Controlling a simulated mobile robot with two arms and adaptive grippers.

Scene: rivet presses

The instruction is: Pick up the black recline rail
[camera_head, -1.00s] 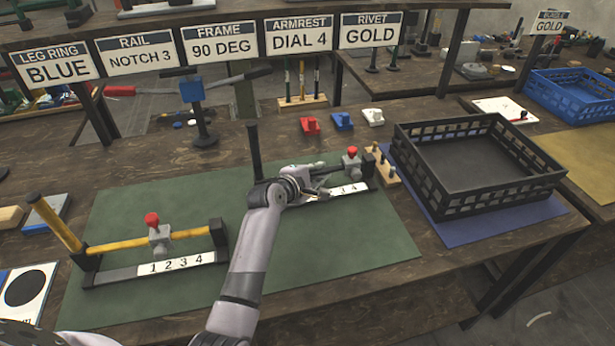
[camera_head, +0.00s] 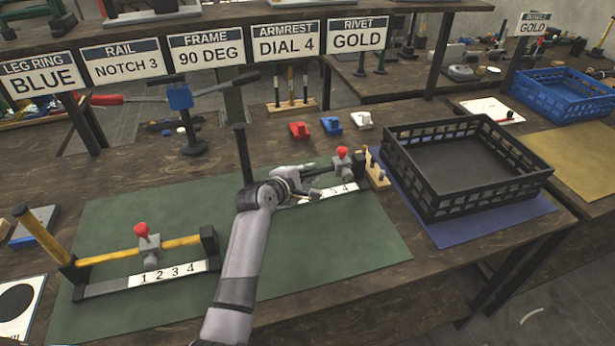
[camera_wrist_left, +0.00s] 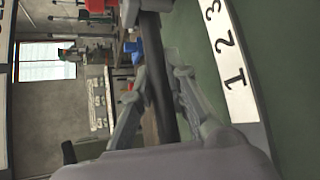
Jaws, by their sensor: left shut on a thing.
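The black recline rail stands on the green mat (camera_head: 125,208), with a tall dark upright (camera_head: 243,153) at its left end and a white numbered strip (camera_head: 340,190) on its base. A grey slider with a red knob (camera_head: 342,152) is at its right end. My left gripper (camera_head: 308,190) is at the rail's middle and covers part of it. In the left wrist view its fingers are shut on the rail's dark bar (camera_wrist_left: 156,75), beside the numbered strip (camera_wrist_left: 228,60). My right gripper is not in view.
A yellow-barred rail (camera_head: 183,242) with its own numbered strip stands on the left of the mat. A black crate (camera_head: 450,205) is on a blue mat to the right. Red, blue and white small parts (camera_head: 331,125) lie behind. Several signs hang above.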

